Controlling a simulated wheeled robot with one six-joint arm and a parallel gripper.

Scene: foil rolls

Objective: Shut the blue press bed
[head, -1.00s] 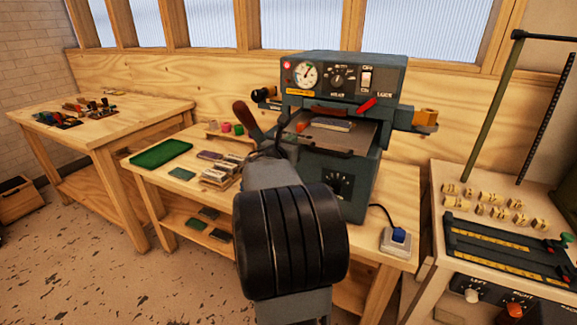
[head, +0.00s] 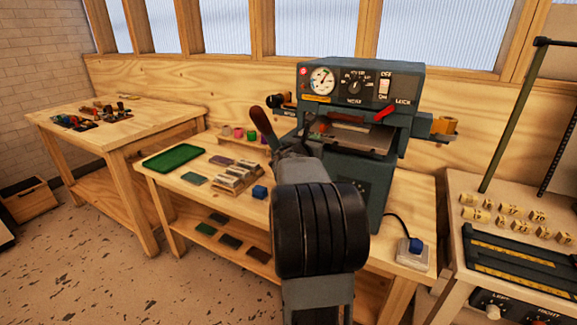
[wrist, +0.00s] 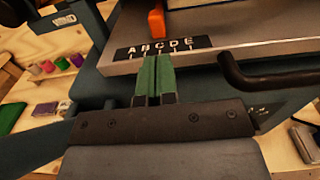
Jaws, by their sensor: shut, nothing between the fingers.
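The blue-grey press (head: 360,95) stands on the wooden bench. Its bed, a pale metal plate (head: 372,143), sits below the press head and shows partly out at the front in the head view. The bed also fills the top of the wrist view (wrist: 215,52), with a black strip lettered A to E near its edge. My gripper (wrist: 156,72) is shut, its green fingertips together and empty. The tips are at the bed's front edge, by the letter strip; I cannot tell whether they touch. My arm hides part of the press's lower left in the head view.
A black bent handle (wrist: 240,78) juts out right of my fingertips. A red-knobbed lever (head: 268,118) stands left of the press. A socket box (head: 411,252) is at right.

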